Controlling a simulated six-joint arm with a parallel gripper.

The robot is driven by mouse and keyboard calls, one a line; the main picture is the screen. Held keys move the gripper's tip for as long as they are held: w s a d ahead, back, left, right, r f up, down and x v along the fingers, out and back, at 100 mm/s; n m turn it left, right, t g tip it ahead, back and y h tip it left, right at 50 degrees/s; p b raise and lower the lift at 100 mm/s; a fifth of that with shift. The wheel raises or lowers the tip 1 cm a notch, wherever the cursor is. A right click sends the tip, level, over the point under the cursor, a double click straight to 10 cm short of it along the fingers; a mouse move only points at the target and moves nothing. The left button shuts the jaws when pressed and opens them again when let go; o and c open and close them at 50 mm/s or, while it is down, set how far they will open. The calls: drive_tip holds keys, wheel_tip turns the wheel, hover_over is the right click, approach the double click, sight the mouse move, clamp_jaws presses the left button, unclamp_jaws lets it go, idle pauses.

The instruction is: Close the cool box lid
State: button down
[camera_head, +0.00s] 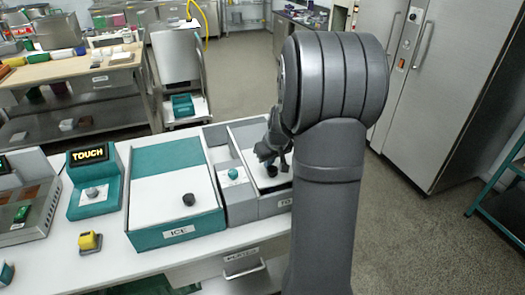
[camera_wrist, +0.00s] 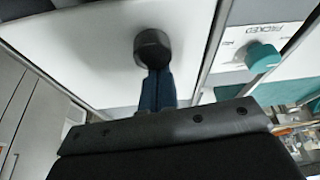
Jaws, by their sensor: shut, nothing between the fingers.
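A grey box (camera_head: 274,206) with a label starting "TO" has a white lid (camera_head: 245,135) with a black knob (camera_head: 271,170). A teal box (camera_head: 180,243) labelled ICE stands left of it, with a white panel (camera_head: 160,200) and a black knob (camera_head: 188,199). No label reads "cool box", so I cannot tell for certain which it is. My gripper (camera_head: 272,155) is over the grey box, close to its knob, shut and empty. The wrist view shows the fingers (camera_wrist: 158,88) lined up with this knob (camera_wrist: 152,47); contact is unclear. My arm hides the grey box's right side.
Between the boxes is a panel with a teal knob (camera_head: 233,173), labelled PICKED in the wrist view. A TOUCH display (camera_head: 89,155) and a yellow device (camera_head: 89,241) stand left on the white counter (camera_head: 120,270). Steel cabinets (camera_head: 440,90) stand at right.

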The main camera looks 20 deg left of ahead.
sight(273, 172)
drive_tip(key=shift+s+d, duration=1.2)
drive_tip(key=shift+s+d+f, duration=0.15)
drive_tip(key=shift+s+d, duration=0.05)
drive_tip(key=shift+a, duration=0.1)
drive_tip(key=w+a, duration=0.1)
drive_tip(key=w+a+r, duration=0.1)
drive_tip(key=a, duration=0.1)
drive_tip(key=shift+w+a+r, duration=0.15)
drive_tip(key=shift+w+a, duration=0.05)
drive_tip(key=shift+w, duration=0.2)
drive_tip(key=v, duration=0.9)
drive_tip(key=shift+s+d, duration=0.1)
